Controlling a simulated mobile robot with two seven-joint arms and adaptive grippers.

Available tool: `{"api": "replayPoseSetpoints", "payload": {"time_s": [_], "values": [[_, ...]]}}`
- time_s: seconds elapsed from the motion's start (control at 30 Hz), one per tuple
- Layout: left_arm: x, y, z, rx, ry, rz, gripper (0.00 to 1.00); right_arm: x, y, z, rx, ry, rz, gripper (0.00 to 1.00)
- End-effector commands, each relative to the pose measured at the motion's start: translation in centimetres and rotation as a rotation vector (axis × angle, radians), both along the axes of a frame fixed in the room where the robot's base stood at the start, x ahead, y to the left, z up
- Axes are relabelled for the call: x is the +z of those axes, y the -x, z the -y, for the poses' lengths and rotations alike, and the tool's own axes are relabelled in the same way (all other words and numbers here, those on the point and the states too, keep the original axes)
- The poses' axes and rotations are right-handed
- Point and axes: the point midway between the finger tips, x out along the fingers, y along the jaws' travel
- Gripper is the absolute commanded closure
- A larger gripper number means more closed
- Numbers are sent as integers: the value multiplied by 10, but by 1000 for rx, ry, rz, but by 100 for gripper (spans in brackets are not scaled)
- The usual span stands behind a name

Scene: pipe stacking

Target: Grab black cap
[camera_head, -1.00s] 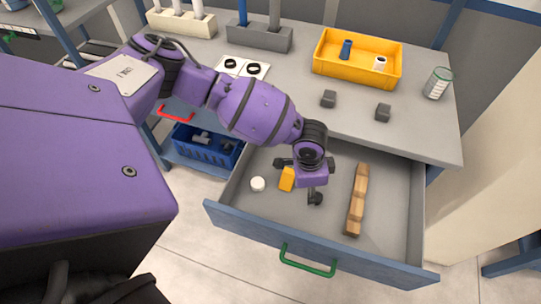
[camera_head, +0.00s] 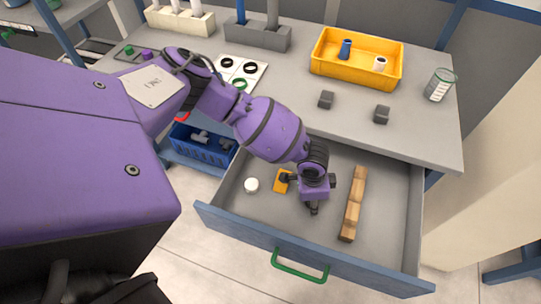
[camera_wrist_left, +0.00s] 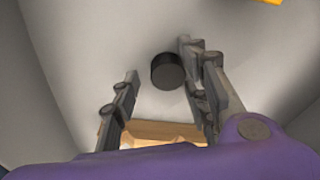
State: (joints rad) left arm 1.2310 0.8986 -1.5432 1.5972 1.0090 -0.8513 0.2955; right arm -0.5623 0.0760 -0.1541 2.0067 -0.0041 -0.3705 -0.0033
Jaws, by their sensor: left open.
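The black cap (camera_wrist_left: 167,71) shows in the left wrist view as a short dark cylinder on the grey drawer floor. It lies near the fingertips, closer to the right-hand finger; I cannot tell whether they touch. My left gripper (camera_wrist_left: 158,78) is open, with its fingers spread to either side and nothing held. In the head view, my left gripper (camera_head: 313,204) points down into the open drawer (camera_head: 385,225), between the orange block and the wooden piece. It hides the black cap there. My right gripper is not in view.
In the drawer, a white cap (camera_head: 251,185) and an orange block (camera_head: 282,181) lie left of the gripper, and a long wooden piece (camera_head: 352,205) lies right. The worktop above holds a yellow tray (camera_head: 355,80), two dark grey blocks and a glass beaker (camera_head: 439,86).

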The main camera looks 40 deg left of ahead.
Motion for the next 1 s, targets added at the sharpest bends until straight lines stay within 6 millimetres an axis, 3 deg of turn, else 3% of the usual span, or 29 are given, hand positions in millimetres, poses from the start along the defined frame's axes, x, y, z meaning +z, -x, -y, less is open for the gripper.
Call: {"api": "replayPoseSetpoints", "payload": {"time_s": [0.13, 0.37, 0.77, 1.0], "values": [[2, -2, 1, -1, 0, 4, 58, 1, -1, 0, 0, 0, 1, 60], [2, -2, 0, -1, 0, 3, 87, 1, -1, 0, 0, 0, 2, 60], [4, -2, 0, 0, 0, 3, 88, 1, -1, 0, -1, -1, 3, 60], [43, -3, -1, 0, 1, 6, 88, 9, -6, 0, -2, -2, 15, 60]]}}
